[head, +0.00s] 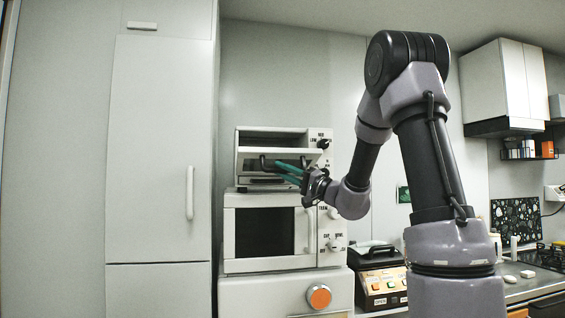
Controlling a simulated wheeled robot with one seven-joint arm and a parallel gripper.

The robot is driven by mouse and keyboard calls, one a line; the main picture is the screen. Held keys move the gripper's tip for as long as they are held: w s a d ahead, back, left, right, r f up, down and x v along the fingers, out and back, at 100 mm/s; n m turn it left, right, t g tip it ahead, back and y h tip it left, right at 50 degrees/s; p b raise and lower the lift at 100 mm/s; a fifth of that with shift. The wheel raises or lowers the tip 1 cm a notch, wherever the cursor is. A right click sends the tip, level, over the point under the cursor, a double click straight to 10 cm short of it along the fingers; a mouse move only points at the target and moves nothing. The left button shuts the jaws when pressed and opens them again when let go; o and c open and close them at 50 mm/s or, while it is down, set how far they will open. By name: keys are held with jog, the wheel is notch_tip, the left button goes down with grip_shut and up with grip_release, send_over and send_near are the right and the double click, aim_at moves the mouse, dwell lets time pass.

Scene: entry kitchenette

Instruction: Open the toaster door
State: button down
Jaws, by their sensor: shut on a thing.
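The toaster (242,150) is a small white oven standing on top of a microwave, with knobs on its right side. A dark gap shows at the top of its front, above a pale door edge (262,153). How far the door stands open I cannot tell. The fingers and wrist hide part of the handle and the lower right of the toaster.
The white microwave (230,240) is directly below. A tall pale cabinet (150,140) stands close on the left. A black-lidded appliance (378,255) with coloured buttons sits right of the microwave. A counter with a stove (545,257) and a wall cabinet (505,85) are farther right.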

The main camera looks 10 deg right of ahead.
jog(key=shift+f, duration=0.7)
jog(key=c, duration=0.8)
grip_release()
jog(key=shift+o, duration=0.2)
jog(key=v, duration=1)
jog(key=shift+s+d+f, duration=0.15)
jog(key=shift+s+d, duration=0.1)
